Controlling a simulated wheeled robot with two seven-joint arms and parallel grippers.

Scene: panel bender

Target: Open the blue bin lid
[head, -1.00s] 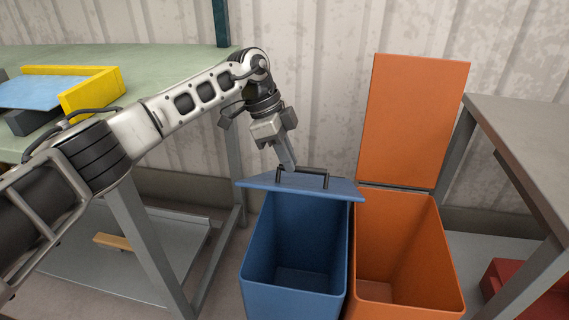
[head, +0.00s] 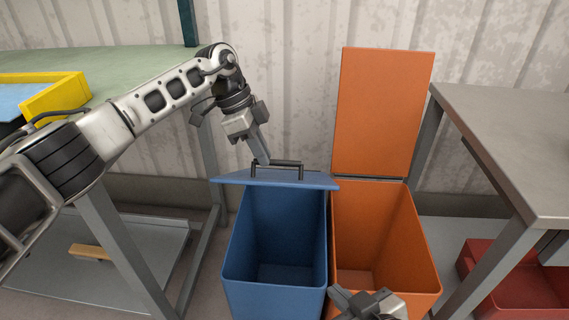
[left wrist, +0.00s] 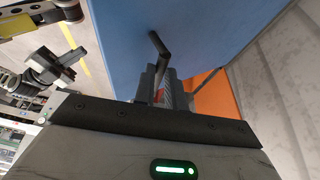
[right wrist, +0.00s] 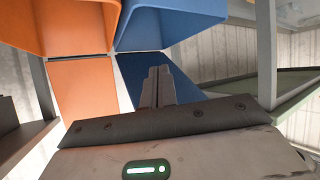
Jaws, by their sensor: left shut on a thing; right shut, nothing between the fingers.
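The blue bin (head: 275,295) stands on the floor with its inside visible from above. Its blue lid (head: 225,180) is raised at the bin's back edge and seen at a shallow angle, with a dark bar handle (head: 285,163). My left gripper (head: 262,158) is shut on the handle at its left part. In the left wrist view, the handle (left wrist: 158,46) sticks out of the gripper fingers against the blue lid (left wrist: 215,30). My right gripper (head: 345,298) is low in front of the orange bin. In the right wrist view its fingers (right wrist: 158,75) are closed and empty.
An orange bin (head: 400,262) stands directly right of the blue one, its orange lid (head: 382,110) upright against the wall. A green-topped table (head: 130,65) is at left and a grey table (head: 505,140) at right. A red crate (head: 515,295) sits below the grey table.

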